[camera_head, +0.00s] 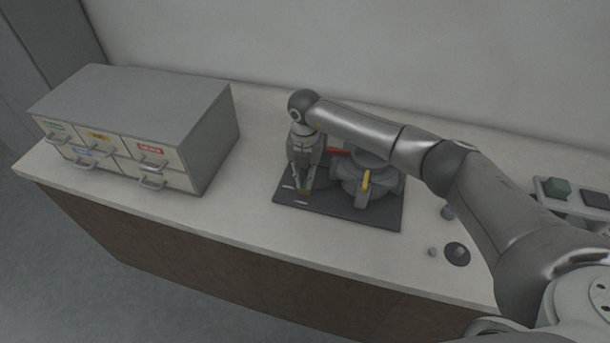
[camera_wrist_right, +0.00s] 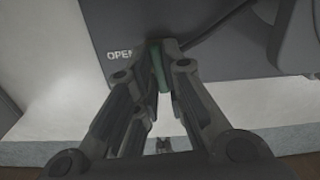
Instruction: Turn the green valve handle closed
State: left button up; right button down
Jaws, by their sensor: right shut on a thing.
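The green valve handle (camera_wrist_right: 159,66) shows as a narrow green piece between the fingertips of my right gripper (camera_wrist_right: 158,48) in the right wrist view. The fingers are closed on it from both sides and hide most of it. The word "OPEN" is printed on the dark base plate just left of the fingertips. In the head view my right gripper (camera_head: 304,184) points down at the left part of the dark base plate (camera_head: 340,212), and only a little green shows at its tips. My left gripper is not in view.
The press (camera_head: 352,172) with a yellow lever (camera_head: 366,181) and a red part (camera_head: 338,151) stands right of my gripper. A grey drawer cabinet (camera_head: 150,100) stands at the left. A tray (camera_head: 575,197) and a dark disc (camera_head: 457,254) lie at the right.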

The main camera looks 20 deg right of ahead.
jog(key=shift+m, duration=0.6)
jog(key=c, duration=1.5)
grip_release()
notch_tip(320, 180, up, 12)
jog(key=shift+r, duration=0.1)
